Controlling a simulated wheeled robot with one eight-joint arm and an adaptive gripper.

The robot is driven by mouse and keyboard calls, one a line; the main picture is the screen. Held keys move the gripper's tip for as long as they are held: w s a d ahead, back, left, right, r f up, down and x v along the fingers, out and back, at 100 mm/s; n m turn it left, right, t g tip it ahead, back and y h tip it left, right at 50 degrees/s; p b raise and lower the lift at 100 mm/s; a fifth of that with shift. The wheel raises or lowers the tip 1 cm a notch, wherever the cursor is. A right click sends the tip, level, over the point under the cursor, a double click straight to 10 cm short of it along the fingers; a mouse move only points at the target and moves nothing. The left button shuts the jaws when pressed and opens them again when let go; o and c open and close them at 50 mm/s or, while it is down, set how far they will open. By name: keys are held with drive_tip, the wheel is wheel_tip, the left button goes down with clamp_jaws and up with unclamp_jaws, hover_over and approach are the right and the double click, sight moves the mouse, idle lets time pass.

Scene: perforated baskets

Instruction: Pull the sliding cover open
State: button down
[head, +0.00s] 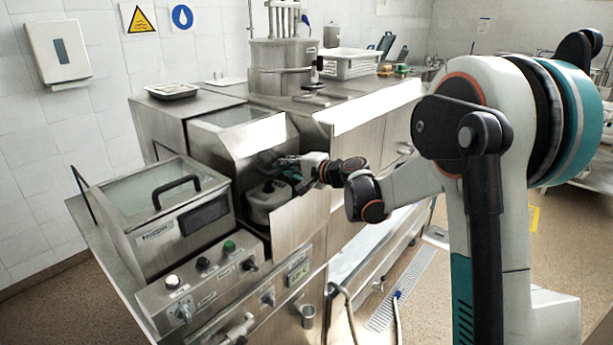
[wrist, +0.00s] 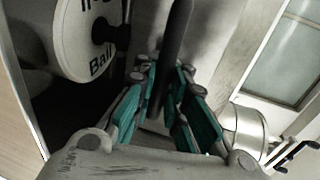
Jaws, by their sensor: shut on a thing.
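The sliding cover looks to be the steel hooded panel (head: 250,138) in the middle of the machine, over an open bay. My gripper (head: 287,170) reaches to its lower edge from the right. In the wrist view my gripper (wrist: 165,105), with teal finger pads, is closed around a dark bar (wrist: 177,38). The bar seems to be the cover's handle; in the head view it is mostly hidden by my gripper. I cannot tell how far the cover stands open.
A pale rounded vessel (head: 268,198) sits in the bay below my gripper; a lettered white round part with a black knob (wrist: 88,35) is close left of the fingers. A glass-lidded unit (head: 160,205) stands left. An upright steel panel (head: 300,222) borders the bay.

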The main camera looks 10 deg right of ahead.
sight(275, 153)
drive_tip(key=r+x, duration=0.1)
drive_tip(key=x, duration=0.4)
drive_tip(key=r+x, duration=0.1)
drive_tip(key=x, duration=0.4)
drive_tip(key=r+x, duration=0.1)
drive_tip(key=x, duration=0.5)
drive_tip(key=shift+w+a+r+p, duration=0.2)
drive_tip(key=shift+w+p, duration=0.1)
drive_tip(key=shift+w, duration=0.05)
drive_tip(key=c, duration=1.6)
unclamp_jaws()
drive_tip(key=v, duration=1.2)
drive_tip(key=shift+s, duration=0.1)
